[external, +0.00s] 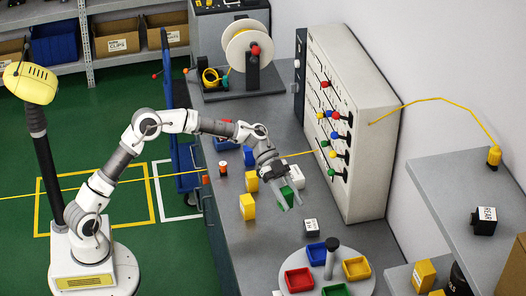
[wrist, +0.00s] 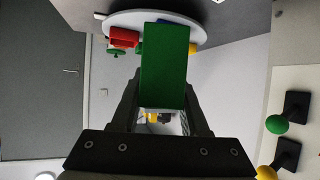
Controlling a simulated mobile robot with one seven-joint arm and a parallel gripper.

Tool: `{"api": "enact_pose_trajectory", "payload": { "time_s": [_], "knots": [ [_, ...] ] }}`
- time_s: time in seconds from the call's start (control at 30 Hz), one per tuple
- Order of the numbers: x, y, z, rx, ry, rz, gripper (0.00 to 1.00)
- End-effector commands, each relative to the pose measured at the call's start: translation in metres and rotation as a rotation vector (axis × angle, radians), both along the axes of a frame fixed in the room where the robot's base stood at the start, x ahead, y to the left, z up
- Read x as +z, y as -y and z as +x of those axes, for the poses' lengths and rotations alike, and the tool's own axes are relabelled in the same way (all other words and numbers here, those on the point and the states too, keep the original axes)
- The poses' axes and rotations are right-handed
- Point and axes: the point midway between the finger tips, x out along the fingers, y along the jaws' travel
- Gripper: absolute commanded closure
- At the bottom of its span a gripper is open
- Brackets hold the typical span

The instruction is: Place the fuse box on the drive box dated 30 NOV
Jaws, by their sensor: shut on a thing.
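My gripper (external: 291,204) is shut on a green box (external: 287,195), held above the grey bench in the external view. In the wrist view the green box (wrist: 163,65) fills the space between my fingers (wrist: 163,88). No label on it can be read, so I cannot tell whether it is the fuse box. A black box with a white label (external: 311,228) stands on the bench below and right of my gripper. A white-faced box (external: 297,177) stands just behind my gripper. Their dates are too small to read, so I cannot pick out 30 NOV.
A round turntable (external: 362,287) with coloured bins and a post stands at the front. A tall panel with coloured levers (external: 352,110) borders the bench on the right. Yellow boxes (external: 247,206) stand left of my gripper. Another black labelled box (external: 484,221) sits on the right shelf.

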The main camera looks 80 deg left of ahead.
Motion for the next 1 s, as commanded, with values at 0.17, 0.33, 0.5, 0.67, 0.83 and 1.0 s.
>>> {"api": "enact_pose_trajectory", "payload": {
  "time_s": [0.17, 0.33, 0.5, 0.67, 0.83, 1.0],
  "knots": [
    [0.006, -0.010, 0.025, 0.227, -0.001, 0.001, 1.00],
    [0.011, -0.028, 0.047, 0.462, -0.002, 0.000, 1.00],
    [0.018, -0.054, 0.062, 0.698, -0.001, -0.001, 1.00],
    [0.029, -0.084, 0.069, 0.922, 0.001, 0.000, 1.00],
    [0.042, -0.116, 0.069, 1.135, 0.005, 0.004, 1.00],
    [0.046, -0.131, 0.067, 1.223, 0.002, 0.001, 1.00]
  ]
}}
